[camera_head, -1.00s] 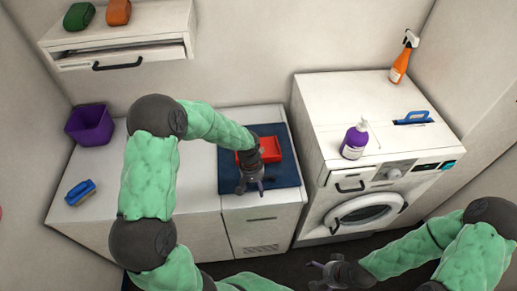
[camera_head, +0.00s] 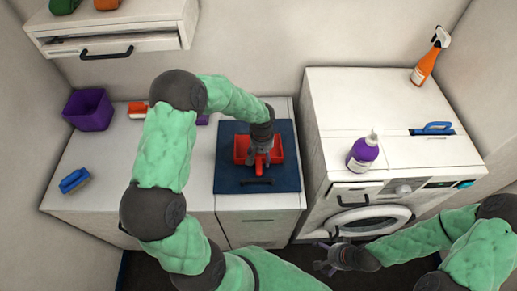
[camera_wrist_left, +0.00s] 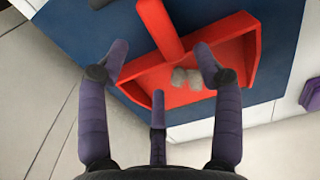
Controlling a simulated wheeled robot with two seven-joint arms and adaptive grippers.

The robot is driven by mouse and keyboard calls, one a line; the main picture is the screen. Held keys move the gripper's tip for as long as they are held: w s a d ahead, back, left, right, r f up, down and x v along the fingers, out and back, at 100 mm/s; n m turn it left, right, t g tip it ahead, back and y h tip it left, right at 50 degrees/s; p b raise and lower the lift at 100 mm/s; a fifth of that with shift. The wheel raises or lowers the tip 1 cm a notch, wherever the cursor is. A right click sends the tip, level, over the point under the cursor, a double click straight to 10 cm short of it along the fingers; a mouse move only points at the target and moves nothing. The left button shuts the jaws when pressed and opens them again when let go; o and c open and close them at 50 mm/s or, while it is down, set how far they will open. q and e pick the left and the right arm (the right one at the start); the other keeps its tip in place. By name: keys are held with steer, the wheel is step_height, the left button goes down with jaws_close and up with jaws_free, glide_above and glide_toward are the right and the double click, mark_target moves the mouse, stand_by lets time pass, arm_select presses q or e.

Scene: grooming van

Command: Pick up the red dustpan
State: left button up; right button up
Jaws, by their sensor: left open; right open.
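The red dustpan (camera_head: 277,152) lies on the blue panel (camera_head: 230,183) on the counter, its handle pointing toward the front. In the left wrist view the dustpan (camera_wrist_left: 185,82) holds a few grey clumps, and its handle runs to the top edge. My left gripper (camera_head: 259,158) is above the dustpan, near where handle and pan meet. In the left wrist view its fingers (camera_wrist_left: 160,65) are spread with nothing between them gripped. Part of the pan is hidden behind the gripper. My right gripper (camera_head: 328,262) is open and empty, low in front of the washing machine.
A blue brush (camera_head: 75,180), purple bin (camera_head: 88,110) and red-and-white item (camera_head: 137,109) are on the counter's left. A purple bottle (camera_head: 362,152), orange spray bottle (camera_head: 428,58) and washing machine (camera_head: 370,90) stand right. A drawer shelf (camera_head: 110,25) hangs above.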

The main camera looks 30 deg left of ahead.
mark_target(261, 162)
arm_select(q)
steer(key=shift+a+f, duration=0.15)
steer(key=shift+f, duration=1.25)
steer(key=shift+a+f, duration=0.1)
steer(key=shift+f, duration=1.3)
steer(key=c, duration=1.3)
